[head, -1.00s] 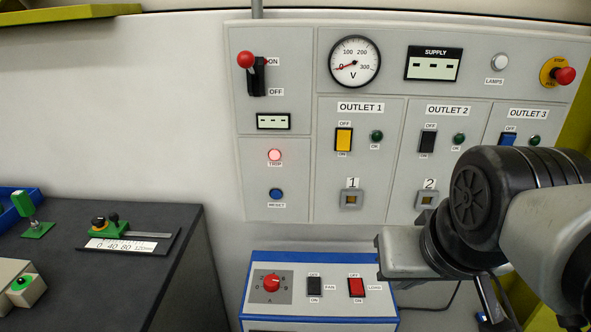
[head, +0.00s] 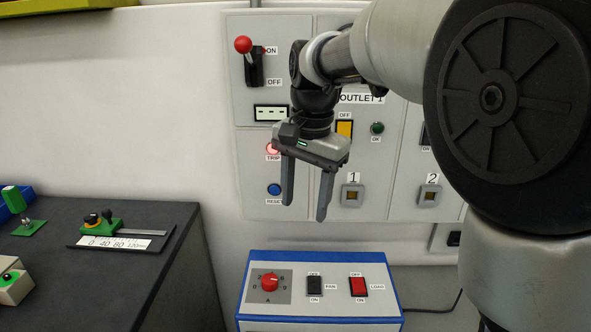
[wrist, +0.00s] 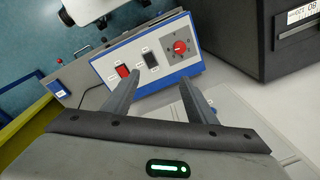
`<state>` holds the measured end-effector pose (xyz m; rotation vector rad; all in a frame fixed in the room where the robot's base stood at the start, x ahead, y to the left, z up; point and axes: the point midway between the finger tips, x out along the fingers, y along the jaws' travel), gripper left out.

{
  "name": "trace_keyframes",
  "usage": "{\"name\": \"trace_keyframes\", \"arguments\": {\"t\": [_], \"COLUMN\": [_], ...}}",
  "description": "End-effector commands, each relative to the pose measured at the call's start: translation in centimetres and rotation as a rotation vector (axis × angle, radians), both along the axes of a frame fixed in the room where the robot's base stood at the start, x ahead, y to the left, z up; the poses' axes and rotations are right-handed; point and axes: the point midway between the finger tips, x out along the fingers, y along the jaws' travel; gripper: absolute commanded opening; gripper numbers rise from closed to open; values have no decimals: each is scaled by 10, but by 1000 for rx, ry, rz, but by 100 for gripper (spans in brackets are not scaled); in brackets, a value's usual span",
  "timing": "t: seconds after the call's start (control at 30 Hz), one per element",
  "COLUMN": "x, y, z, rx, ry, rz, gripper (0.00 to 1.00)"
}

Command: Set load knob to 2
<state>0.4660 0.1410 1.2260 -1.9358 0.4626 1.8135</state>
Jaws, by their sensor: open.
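The load knob (head: 270,282) is a red dial on a grey scale plate at the left of the blue-and-white load box (head: 330,268). My gripper (head: 304,212) is open and empty, fingers pointing down. In the head view it appears above the load box, in front of the wall panel, apart from the knob.
The box also carries a black fan switch (head: 315,286) and a red load switch (head: 358,287). The wall panel (head: 250,180) with lever, buttons and outlets stands behind. A dark bench (head: 120,275) with a green-and-black slide gauge (head: 103,222) is at the left.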

Motion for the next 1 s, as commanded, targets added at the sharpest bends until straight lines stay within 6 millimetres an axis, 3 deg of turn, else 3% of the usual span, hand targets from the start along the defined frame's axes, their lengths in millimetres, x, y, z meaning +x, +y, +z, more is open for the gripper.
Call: {"name": "trace_keyframes", "arguments": {"t": [0.03,0.1,0.3,0.57,1.0], "x": [14,28,45,46,42], "y": [22,45,88,95,91], "z": [-22,-40,-76,-99,-192], "rx": [-18,-38,-89,-102,-101], "ry": [36,70,119,130,130], "rz": [-31,-86,-183,-206,-205], "gripper": [52,52,52,52,52]}}
